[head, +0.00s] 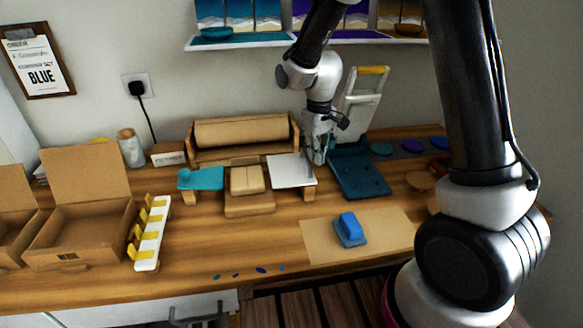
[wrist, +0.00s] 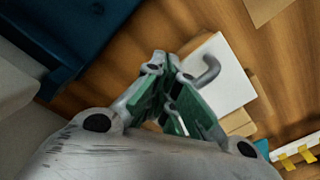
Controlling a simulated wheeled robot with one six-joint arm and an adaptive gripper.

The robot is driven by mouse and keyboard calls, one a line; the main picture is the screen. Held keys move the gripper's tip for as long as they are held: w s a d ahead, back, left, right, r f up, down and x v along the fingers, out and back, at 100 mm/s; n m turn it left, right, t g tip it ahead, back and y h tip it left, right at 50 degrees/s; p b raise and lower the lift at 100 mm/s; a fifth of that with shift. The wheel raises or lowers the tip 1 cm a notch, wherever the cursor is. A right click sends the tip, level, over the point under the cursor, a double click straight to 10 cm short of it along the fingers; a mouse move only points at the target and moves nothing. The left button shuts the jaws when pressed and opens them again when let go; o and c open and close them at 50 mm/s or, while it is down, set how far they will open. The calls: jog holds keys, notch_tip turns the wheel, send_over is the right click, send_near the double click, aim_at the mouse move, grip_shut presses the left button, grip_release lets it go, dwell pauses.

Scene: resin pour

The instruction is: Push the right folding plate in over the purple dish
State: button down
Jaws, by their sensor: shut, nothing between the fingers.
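The right folding plate (head: 291,171) is a pale grey-white flat plate, right of a tan cardboard-coloured block (head: 247,180). The plate also shows in the wrist view (wrist: 233,80), with a curved grey hook on it. My gripper (head: 318,157) is shut and empty, just beyond the plate's right edge. In the wrist view its green-padded fingers (wrist: 166,75) are together beside the plate's edge; I cannot tell whether they touch it. A teal plate (head: 202,179) lies left of the block.
A dark teal stand (head: 360,176) is close on the gripper's right. A cardboard roll in a wooden holder (head: 238,133) stands behind the plates. A blue block (head: 351,228) sits on a tan sheet in front. Open boxes (head: 85,225) and a yellow-and-white rack (head: 153,233) are left.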

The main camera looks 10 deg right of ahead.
notch_tip(320, 180, up, 10)
jog(key=d, duration=0.2)
dwell(0.7)
